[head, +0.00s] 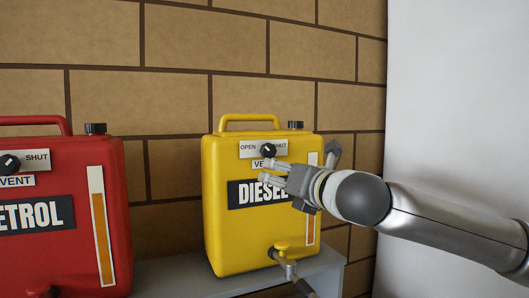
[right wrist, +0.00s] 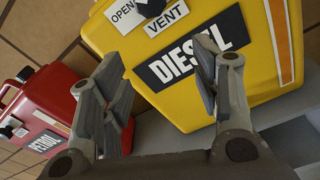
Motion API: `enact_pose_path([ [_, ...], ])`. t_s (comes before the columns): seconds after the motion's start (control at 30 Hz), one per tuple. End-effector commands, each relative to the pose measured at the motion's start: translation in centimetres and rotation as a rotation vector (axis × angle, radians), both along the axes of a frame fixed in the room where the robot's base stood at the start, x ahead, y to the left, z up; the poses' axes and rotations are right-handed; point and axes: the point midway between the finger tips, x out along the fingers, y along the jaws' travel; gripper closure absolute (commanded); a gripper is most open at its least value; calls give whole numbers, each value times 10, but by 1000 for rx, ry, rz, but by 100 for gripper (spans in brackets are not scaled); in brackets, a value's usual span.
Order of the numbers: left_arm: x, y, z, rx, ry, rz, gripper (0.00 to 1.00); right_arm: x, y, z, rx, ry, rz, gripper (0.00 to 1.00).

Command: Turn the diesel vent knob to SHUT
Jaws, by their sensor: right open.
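The yellow diesel can (head: 222,225) stands upright on a grey shelf against the brick wall. Its black vent knob (head: 268,150) sits on a white plate with OPEN on the left and SHUT on the right. The knob's pointer is too small to read surely. In the right wrist view the knob (right wrist: 148,8) is at the top edge, partly cut off. My right gripper (head: 268,172) is open and empty, its fingers in front of the VENT label and DIESEL panel, just below the knob. Both fingers show in the right wrist view (right wrist: 157,65). My left gripper is not in view.
A red petrol can (head: 80,260) with its own vent knob (head: 9,165) stands to the left. A tap (head: 283,250) sticks out low on the diesel can. The grey shelf (head: 180,275) is bare between the cans. A pale wall panel (head: 455,80) is at the right.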

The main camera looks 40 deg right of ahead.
Motion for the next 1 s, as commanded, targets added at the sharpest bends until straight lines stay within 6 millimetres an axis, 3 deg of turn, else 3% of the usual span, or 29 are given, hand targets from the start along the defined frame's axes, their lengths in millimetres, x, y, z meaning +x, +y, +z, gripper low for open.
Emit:
enact_pose_path([
  [0.03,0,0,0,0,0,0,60,-8,-5,16,-43,-16,-11,43],
  [0.1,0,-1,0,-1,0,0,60,-16,-8,29,-81,-25,-20,43],
  [0.27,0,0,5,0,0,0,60,-15,-11,41,-110,-30,-23,43],
  [1.0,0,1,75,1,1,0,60,64,-37,42,-102,-34,-25,43],
])
